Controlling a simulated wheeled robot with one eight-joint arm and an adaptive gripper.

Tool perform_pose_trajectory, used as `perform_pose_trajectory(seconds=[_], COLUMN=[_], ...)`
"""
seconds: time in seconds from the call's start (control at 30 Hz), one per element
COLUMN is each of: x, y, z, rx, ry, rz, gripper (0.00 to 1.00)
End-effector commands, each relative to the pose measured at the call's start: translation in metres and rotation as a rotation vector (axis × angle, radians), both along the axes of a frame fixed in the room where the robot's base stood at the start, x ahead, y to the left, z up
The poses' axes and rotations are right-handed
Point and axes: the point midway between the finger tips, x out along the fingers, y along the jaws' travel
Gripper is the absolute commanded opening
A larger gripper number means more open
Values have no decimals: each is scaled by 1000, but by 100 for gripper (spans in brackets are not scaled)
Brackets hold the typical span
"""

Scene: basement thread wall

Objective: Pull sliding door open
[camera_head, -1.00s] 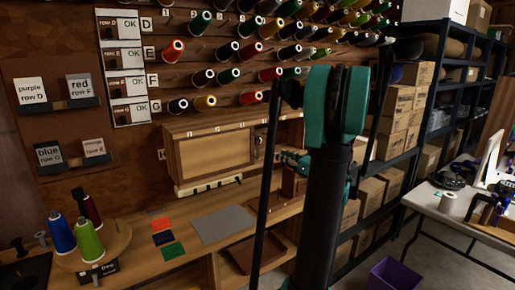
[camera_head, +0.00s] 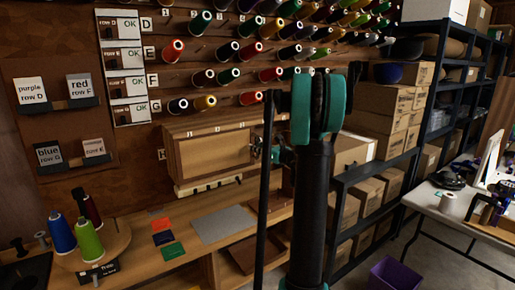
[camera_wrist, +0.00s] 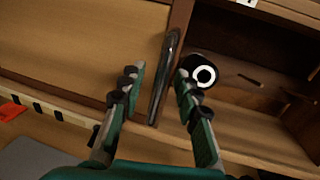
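The wooden wall cabinet (camera_head: 212,125) has a light sliding door panel (camera_head: 215,154), which also shows in the wrist view (camera_wrist: 85,45). A dark vertical handle bar (camera_wrist: 164,78) stands at the door's right edge. My gripper (camera_wrist: 160,78) is open, with one finger on each side of the bar; both fingers appear clear of it. To the right of the bar the cabinet interior (camera_wrist: 255,95) shows, with a black spool (camera_wrist: 202,72) with a white ring near the right fingertip. In the head view my gripper (camera_head: 264,150) is at the handle, partly hidden by my arm.
A workbench (camera_head: 150,205) below the cabinet holds a grey mat (camera_head: 222,224), coloured swatches (camera_head: 162,238) and several thread cones (camera_head: 88,238). Rows of spools hang above. Shelving with cardboard boxes (camera_head: 395,100) stands close on the right.

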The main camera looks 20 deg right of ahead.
Motion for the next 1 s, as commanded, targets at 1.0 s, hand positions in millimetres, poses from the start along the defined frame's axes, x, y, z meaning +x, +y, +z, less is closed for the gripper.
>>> perform_pose_trajectory(seconds=[1.0], x=[1], y=[-4], z=[0], rx=[0], ry=[0], rz=[-1], gripper=[0])
